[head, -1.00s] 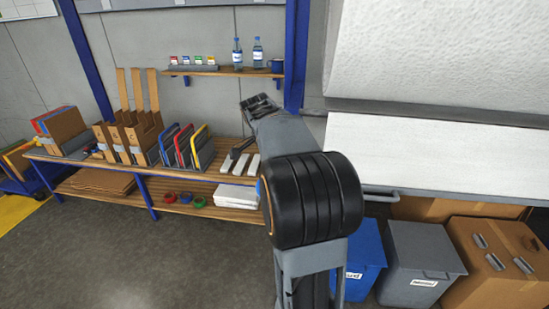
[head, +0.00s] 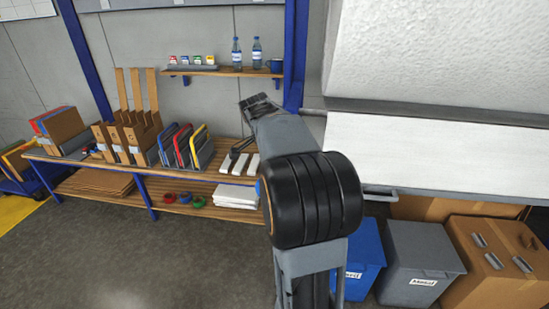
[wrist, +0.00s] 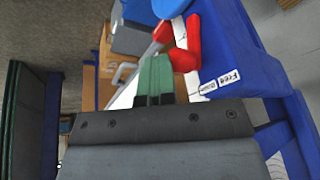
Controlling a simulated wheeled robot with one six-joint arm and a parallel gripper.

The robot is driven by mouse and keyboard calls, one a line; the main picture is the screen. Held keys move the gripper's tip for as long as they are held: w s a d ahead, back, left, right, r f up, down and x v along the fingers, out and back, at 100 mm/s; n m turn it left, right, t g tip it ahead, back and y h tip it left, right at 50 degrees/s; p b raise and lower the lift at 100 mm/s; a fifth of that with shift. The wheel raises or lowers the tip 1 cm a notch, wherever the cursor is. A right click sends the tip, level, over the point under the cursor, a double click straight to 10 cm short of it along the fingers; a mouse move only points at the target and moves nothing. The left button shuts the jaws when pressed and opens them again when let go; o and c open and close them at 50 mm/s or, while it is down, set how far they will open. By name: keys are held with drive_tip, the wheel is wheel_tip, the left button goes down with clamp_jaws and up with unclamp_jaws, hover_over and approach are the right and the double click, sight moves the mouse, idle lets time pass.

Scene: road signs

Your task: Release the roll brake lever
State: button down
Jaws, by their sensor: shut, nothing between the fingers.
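The red lever (wrist: 184,58) shows in the wrist view, just right of and beyond my gripper, against a blue housing (wrist: 228,45). Its red parts spread toward the top; its pivot is hard to make out. Two white labels sit on the blue face; one reads "Free" (wrist: 229,77), the other is small and blurred. My gripper (wrist: 154,76) has green fingertips pressed together, with nothing between them. The tips are close beside the lever; I cannot tell whether they touch it. I cannot make out the lever in the head view.
In the head view, a wooden bench (head: 160,187) with folders and boxes stands at left. A large white sheet or roll (head: 445,50) fills the upper right. Blue and grey bins (head: 418,255) and a cardboard box (head: 500,285) stand at lower right. Grey floor lies open at lower left.

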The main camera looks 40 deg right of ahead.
drive_tip(key=shift+r, duration=0.25)
drive_tip(key=shift+r+p, duration=0.55)
drive_tip(key=shift+p, duration=0.05)
drive_tip(key=s+a+r+b, duration=0.1)
drive_tip(key=s+r+b, duration=0.2)
drive_tip(key=s+r, duration=0.4)
wheel_tip(320, 180, up, 2)
drive_tip(key=shift+s+r, duration=0.1)
drive_tip(key=shift+s, duration=0.3)
idle(0.8)
